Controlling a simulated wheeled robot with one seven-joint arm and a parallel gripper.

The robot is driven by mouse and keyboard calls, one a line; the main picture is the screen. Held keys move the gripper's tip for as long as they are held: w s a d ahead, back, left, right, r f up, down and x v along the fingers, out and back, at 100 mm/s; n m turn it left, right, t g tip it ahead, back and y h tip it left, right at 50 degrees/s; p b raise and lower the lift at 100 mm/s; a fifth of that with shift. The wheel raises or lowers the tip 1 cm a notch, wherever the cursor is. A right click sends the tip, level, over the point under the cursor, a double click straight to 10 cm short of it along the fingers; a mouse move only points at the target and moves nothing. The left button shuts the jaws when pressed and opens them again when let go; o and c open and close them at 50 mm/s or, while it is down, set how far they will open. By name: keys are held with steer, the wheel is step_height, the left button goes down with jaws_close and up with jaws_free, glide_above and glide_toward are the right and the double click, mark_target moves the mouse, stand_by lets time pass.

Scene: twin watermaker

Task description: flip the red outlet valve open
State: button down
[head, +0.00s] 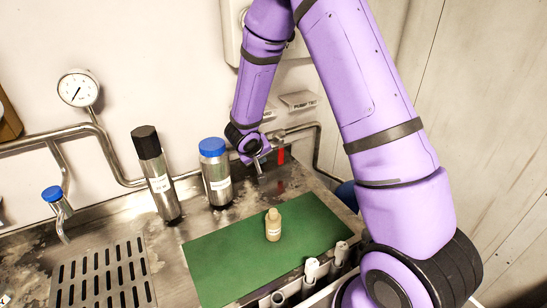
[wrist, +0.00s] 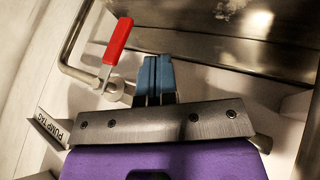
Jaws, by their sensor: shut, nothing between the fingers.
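The red outlet valve handle (wrist: 117,41) is a red lever on a metal valve body on the wall pipe in the wrist view. In the head view the red handle (head: 281,156) hangs down from the pipe, just right of my gripper. My gripper (wrist: 156,60) is shut and empty, its blue fingertips side by side. They lie just right of the red handle in the wrist view, and I cannot tell whether they touch the valve. In the head view my gripper (head: 259,164) is small and its fingertips are hard to make out.
A blue-capped bottle (head: 216,176) and a black-capped cylinder (head: 158,180) stand left of my gripper. A small tan bottle (head: 273,225) stands on the green mat (head: 215,262). Metal pipe (head: 119,160) runs along the wall. A blue-topped tap (head: 56,203) is at far left.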

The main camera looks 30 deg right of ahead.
mark_target(281, 151)
steer(key=x, duration=0.3)
steer(key=shift+f, duration=0.15)
steer(key=d, duration=0.2)
steer(key=shift+d, duration=1.05)
steer(key=shift+w, duration=0.1)
